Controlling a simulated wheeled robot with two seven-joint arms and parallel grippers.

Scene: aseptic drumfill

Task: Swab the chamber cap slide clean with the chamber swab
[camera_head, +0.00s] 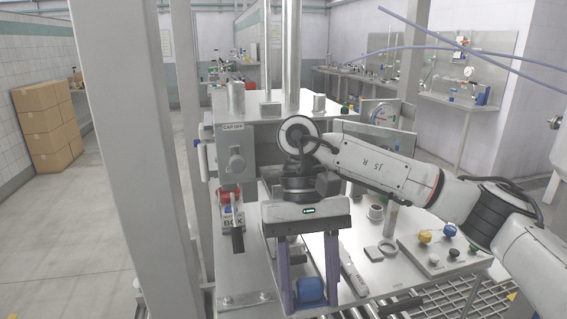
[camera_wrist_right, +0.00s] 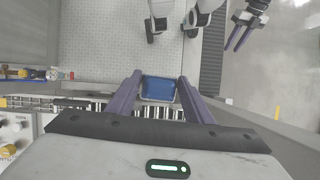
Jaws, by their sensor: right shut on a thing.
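My right gripper (camera_head: 311,300) is shut on a blue block-like piece, which I take for the chamber swab (camera_head: 311,289). The piece sits between the purple fingers, pointing down over the front of the steel bench. In the right wrist view the swab (camera_wrist_right: 158,89) shows between the fingertips (camera_wrist_right: 158,92). I cannot make out the chamber cap slide for sure; a grey housing (camera_head: 236,160) labelled CAP OFF stands behind and left of the gripper. My left gripper (camera_wrist_right: 241,36) shows only in the right wrist view, at the upper right, its fingers apart and empty.
A steel bench (camera_head: 257,292) holds a white handled tool (camera_head: 353,275), a square ring (camera_head: 387,248) and a button panel (camera_head: 440,258). A roller conveyor (camera_head: 470,298) runs along the front right. A steel post (camera_head: 136,160) rises at left. A red-and-black fixture (camera_head: 235,215) sits beside the gripper.

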